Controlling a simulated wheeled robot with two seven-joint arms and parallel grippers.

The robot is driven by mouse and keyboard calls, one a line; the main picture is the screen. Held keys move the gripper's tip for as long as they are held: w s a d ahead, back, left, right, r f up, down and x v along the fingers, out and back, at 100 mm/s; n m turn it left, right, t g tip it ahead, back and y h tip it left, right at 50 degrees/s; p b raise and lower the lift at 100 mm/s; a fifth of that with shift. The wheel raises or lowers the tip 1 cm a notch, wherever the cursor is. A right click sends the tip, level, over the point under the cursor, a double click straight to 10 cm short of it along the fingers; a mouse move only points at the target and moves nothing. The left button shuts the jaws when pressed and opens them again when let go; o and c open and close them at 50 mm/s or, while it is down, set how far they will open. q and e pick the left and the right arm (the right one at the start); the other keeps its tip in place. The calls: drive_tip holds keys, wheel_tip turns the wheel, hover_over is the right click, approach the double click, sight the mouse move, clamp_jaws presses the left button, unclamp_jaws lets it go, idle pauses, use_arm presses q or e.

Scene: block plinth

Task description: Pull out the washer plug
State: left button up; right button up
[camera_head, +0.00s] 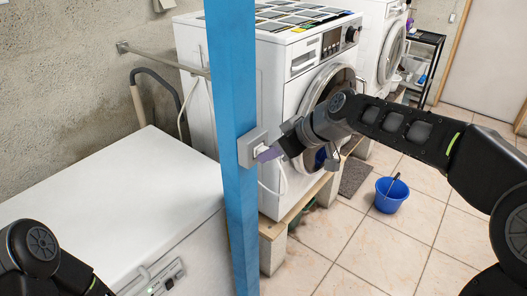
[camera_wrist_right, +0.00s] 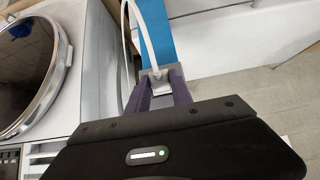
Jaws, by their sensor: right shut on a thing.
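The grey socket box (camera_head: 247,150) is fixed on the blue post (camera_head: 232,80). The white washer plug (camera_head: 261,150) is at the socket's face, and its white cable hangs below in the head view. My right gripper (camera_head: 268,154) reaches in from the right, its purple fingers shut on the plug. In the right wrist view the plug (camera_wrist_right: 158,76) sits between the two fingers, with the cable curving upward and the blue post (camera_wrist_right: 156,30) behind. The fingers partly hide the plug, so I cannot tell how deep it sits. My left gripper is out of view.
The white washer (camera_head: 268,90) stands on a wooden plinth (camera_head: 300,198) behind the post. A white chest-like appliance (camera_head: 110,195) fills the left front. A blue bucket (camera_head: 391,196) and a dark mat (camera_head: 354,178) lie on the tiled floor at right.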

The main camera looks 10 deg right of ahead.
clamp_jaws()
drive_tip(key=shift+s+d, duration=0.1)
idle(0.4)
drive_tip(key=shift+d, duration=0.1)
drive_tip(key=shift+s+d+b, duration=0.7)
drive_tip(key=shift+s+b, duration=0.3)
drive_tip(key=shift+b, duration=0.05)
drive_tip(key=shift+d, duration=0.1)
